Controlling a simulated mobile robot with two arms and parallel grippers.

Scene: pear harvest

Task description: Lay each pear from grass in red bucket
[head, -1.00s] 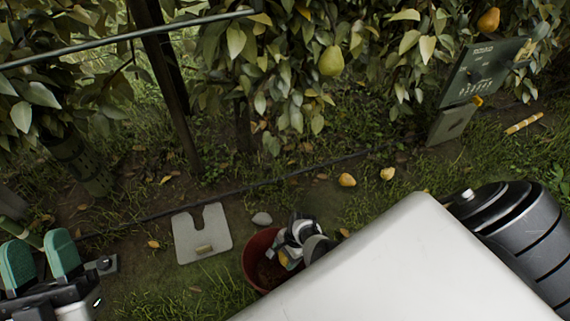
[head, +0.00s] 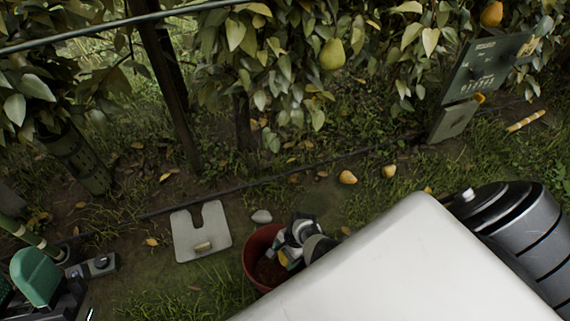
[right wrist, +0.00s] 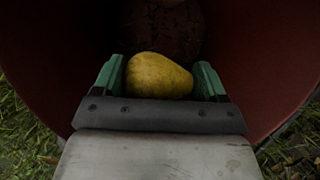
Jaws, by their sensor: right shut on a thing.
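The red bucket (head: 249,262) stands on the grass at the lower middle of the head view, partly hidden by my arm. My right gripper (head: 288,258) is inside its rim. In the right wrist view, the right gripper (right wrist: 160,80) is shut on a yellow pear (right wrist: 158,76), with the bucket's red wall (right wrist: 50,60) around it and its dark bottom beyond. On the grass lie a pear (head: 347,177) and another pear (head: 389,171). My left gripper (head: 20,285) is at the lower left edge, partly cut off, its green fingers apart and empty.
A pear (head: 332,54) hangs in the foliage behind. A grey-green panel (head: 484,70) stands at the right. A dark line (head: 240,189) crosses the ground behind the bucket.

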